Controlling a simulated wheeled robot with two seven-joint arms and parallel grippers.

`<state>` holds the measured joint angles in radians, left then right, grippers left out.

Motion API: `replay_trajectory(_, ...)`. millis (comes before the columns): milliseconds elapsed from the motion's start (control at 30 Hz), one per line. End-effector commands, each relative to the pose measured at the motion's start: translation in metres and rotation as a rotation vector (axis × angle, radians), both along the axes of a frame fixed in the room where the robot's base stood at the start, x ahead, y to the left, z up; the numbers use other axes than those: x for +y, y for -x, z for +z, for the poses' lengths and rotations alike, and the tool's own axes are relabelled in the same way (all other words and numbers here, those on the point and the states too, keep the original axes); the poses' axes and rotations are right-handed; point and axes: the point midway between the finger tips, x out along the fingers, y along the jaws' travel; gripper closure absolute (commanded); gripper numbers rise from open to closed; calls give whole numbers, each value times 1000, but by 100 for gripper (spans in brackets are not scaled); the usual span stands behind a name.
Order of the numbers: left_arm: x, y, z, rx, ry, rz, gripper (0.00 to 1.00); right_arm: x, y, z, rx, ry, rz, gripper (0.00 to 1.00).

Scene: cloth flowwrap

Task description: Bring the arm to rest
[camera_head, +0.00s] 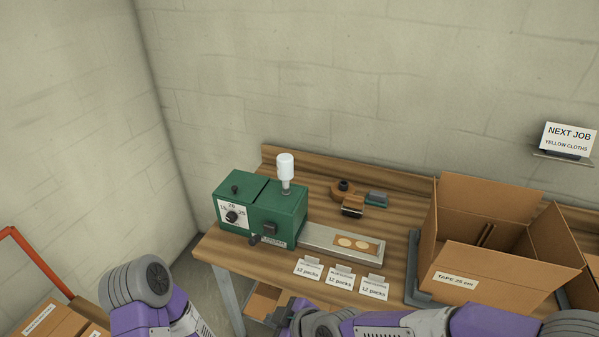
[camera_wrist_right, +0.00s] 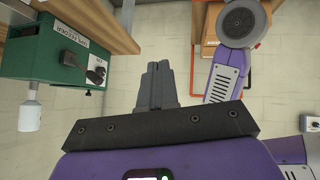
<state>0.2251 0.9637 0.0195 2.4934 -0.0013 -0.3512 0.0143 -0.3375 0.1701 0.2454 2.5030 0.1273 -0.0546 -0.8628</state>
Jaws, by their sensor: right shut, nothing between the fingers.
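My right gripper (camera_head: 284,312) is low in the head view, in front of the bench's front edge. In the right wrist view its two grey fingers (camera_wrist_right: 158,72) lie together with nothing between them. My right arm reaches in from the lower right of the head view. My left arm (camera_head: 150,300) shows at the lower left, bent, with its gripper out of view.
A green tape feeder (camera_head: 262,212) stands on the wooden bench (camera_head: 397,214), left of an open cardboard box (camera_head: 480,262). Small cards (camera_head: 340,281) line the front edge. A carton (camera_head: 265,300) is below the bench. Boxes (camera_head: 45,325) stand lower left.

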Motion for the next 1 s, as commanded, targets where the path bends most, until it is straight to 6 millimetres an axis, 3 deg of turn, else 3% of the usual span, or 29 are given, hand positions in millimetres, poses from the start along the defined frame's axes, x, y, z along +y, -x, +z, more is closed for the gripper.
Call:
replay_trajectory(267, 0, -2, -1, -3, -1, 0, 57, -36, -20, -75, 257, -33, -262, 100)
replay_trajectory(400, 0, -1, 0, -3, -1, 0, 57, -64, -21, -127, 427, -55, -450, 100)
replay_trajectory(533, 0, -1, 0, -3, -1, 1, 57, -98, -7, -192, 639, -80, -695, 100)
replay_trajectory(700, 0, -1, 0, -3, -1, 1, 57, -132, 29, -261, 876, -109, -994, 100)
replay_trajectory(833, 0, -1, 0, -3, -1, 1, 57, -145, 53, -290, 982, -120, -1137, 100)
replay_trajectory(1000, 0, -1, 0, -3, -1, 1, 57, -150, 63, -302, 1027, -128, -1206, 100)
